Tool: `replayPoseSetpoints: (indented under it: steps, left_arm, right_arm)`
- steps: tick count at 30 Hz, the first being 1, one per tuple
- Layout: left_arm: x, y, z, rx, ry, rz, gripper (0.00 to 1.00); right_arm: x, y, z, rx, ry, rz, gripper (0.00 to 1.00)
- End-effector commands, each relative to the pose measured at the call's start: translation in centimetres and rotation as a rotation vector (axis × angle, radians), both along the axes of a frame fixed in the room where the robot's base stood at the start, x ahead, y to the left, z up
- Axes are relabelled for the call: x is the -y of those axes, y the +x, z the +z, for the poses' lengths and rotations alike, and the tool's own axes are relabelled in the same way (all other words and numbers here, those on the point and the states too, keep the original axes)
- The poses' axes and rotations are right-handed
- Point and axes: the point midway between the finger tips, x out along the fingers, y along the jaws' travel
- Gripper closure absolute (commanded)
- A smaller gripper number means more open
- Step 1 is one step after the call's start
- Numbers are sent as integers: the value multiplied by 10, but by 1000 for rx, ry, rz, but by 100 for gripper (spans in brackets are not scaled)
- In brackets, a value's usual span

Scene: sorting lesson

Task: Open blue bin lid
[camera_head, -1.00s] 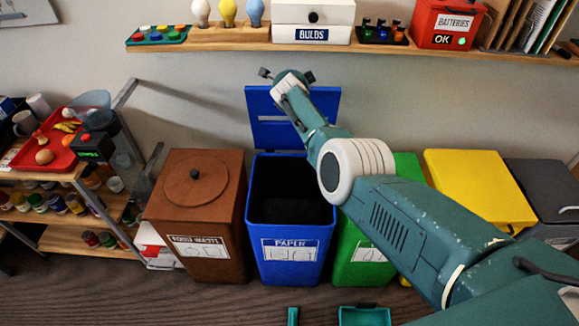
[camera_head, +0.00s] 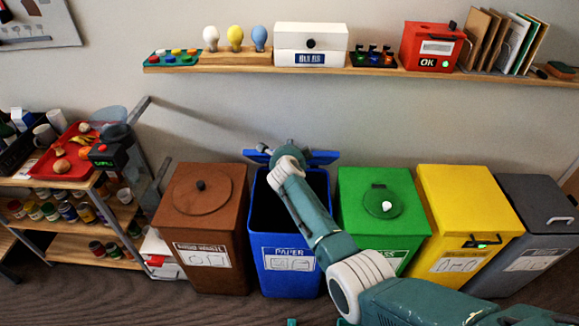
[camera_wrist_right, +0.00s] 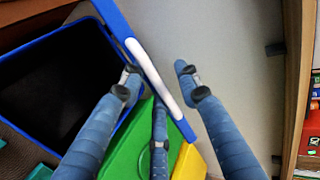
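The blue bin (camera_head: 286,251) has a PAPER label and stands between the brown and green bins. Its dark inside shows, and its lid (camera_head: 322,157) stands raised at the back, seen as a thin strip behind my right gripper (camera_head: 290,148). In the right wrist view the blue lid (camera_wrist_right: 118,22) is seen nearly edge-on, with a white handle (camera_wrist_right: 152,72) along it. The right gripper's fingers (camera_wrist_right: 160,88) are spread, one to the left of the lid and one to the right. I cannot tell whether they touch it.
A brown bin (camera_head: 200,265) is on the left; green (camera_head: 353,207), yellow (camera_head: 460,200) and grey (camera_head: 535,215) bins are on the right, lids closed. A wall shelf (camera_head: 380,70) runs above. A cluttered rack (camera_head: 90,245) stands at the far left.

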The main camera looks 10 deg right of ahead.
Motion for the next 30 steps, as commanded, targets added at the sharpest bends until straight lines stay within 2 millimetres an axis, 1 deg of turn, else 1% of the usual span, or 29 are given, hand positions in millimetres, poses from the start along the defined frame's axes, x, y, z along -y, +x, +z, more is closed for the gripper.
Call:
replayPoseSetpoints:
  steps: [1,6,12,25,30]
  left_arm:
    - [0,0,-3,0,0,0,64]
    - [0,0,-8,0,0,0,64]
    - [0,0,-11,0,0,0,64]
    - [0,0,-11,0,0,0,64]
    - [0,0,1,0,0,0,64]
  right_arm:
    - [-2,-8,-9,-1,-1,1,68]
    - [-9,-29,-27,1,0,2,68]
    - [-12,-43,-37,3,0,2,68]
    - [-13,-46,-38,4,1,1,68]
    - [-14,-49,-30,4,0,3,68]
